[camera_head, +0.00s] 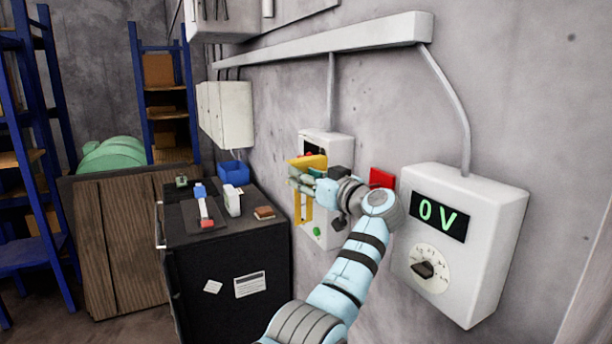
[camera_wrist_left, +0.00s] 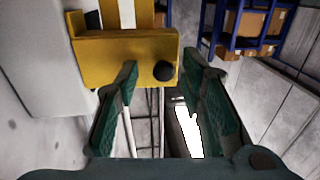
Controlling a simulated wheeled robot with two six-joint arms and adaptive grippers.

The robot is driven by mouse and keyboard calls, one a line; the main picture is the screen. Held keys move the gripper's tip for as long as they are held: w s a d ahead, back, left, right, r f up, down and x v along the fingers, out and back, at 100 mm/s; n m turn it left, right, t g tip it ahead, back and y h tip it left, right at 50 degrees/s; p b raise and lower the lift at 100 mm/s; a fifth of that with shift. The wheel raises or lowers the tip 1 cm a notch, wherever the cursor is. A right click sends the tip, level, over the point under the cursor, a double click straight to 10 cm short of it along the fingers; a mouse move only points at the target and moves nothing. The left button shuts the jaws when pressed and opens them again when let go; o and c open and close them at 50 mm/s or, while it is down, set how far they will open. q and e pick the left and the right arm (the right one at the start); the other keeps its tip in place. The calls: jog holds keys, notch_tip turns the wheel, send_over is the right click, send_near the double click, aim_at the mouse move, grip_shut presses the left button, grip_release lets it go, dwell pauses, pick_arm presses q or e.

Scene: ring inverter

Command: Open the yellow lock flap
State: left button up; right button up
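The yellow lock flap (camera_head: 307,161) is on the front of a white wall box (camera_head: 328,236), with a yellow frame (camera_head: 303,207) hanging below it. In the left wrist view the flap (camera_wrist_left: 120,60) is a yellow plate with a round black knob (camera_wrist_left: 163,71) near one end. My left gripper (camera_head: 304,184) is at the flap in the head view. In the wrist view its two green-padded fingers (camera_wrist_left: 161,66) are apart, with the knob between their tips. Whether a finger touches the flap or knob I cannot tell. My left arm hides part of the box. My right gripper is not in view.
A white box with a "0V" display (camera_head: 439,216) and a dial (camera_head: 429,268) is on the wall at right. A red part (camera_head: 381,178) is beside my wrist. A black cabinet (camera_head: 228,275) holding small items, including a blue bin (camera_head: 233,171), stands at left.

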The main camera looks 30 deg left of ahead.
pick_arm(q)
notch_tip(320, 180, up, 10)
dwell(0.3)
dwell(0.3)
